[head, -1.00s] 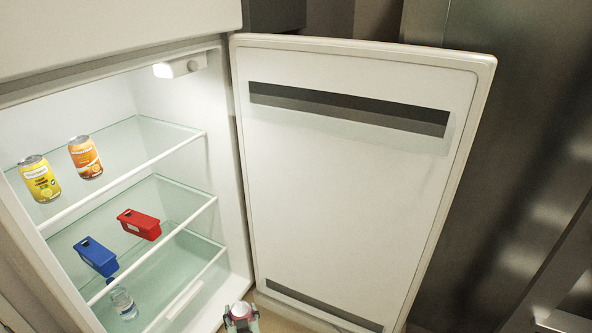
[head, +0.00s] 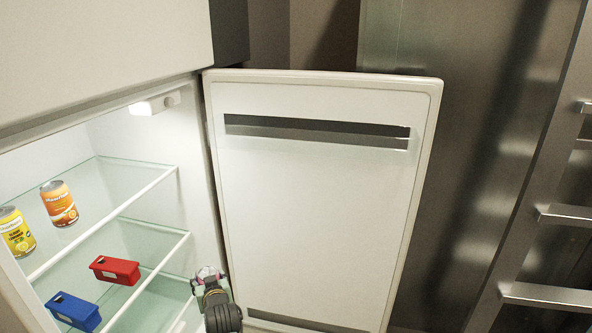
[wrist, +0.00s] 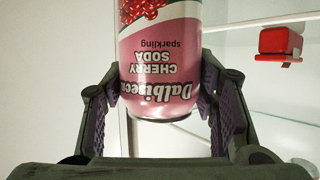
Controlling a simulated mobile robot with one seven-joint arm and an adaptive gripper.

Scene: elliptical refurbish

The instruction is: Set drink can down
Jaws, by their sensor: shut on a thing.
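A pink cherry soda can (wrist: 162,55) is held between the purple-padded fingers of my gripper (wrist: 160,110) in the wrist view, its label upside down in the picture. In the head view my gripper (head: 208,280) is at the bottom, in front of the fridge's right side, with the top of the can (head: 207,272) showing between its fingers. The can is in the air, to the right of the shelves. What is beneath it is hidden.
The open fridge has glass shelves (head: 140,177). An orange can (head: 59,204) and a yellow can (head: 15,232) stand on the upper one. A red box (head: 115,269) and a blue box (head: 73,311) are on the shelf below. The fridge door (head: 310,210) stands open on the right.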

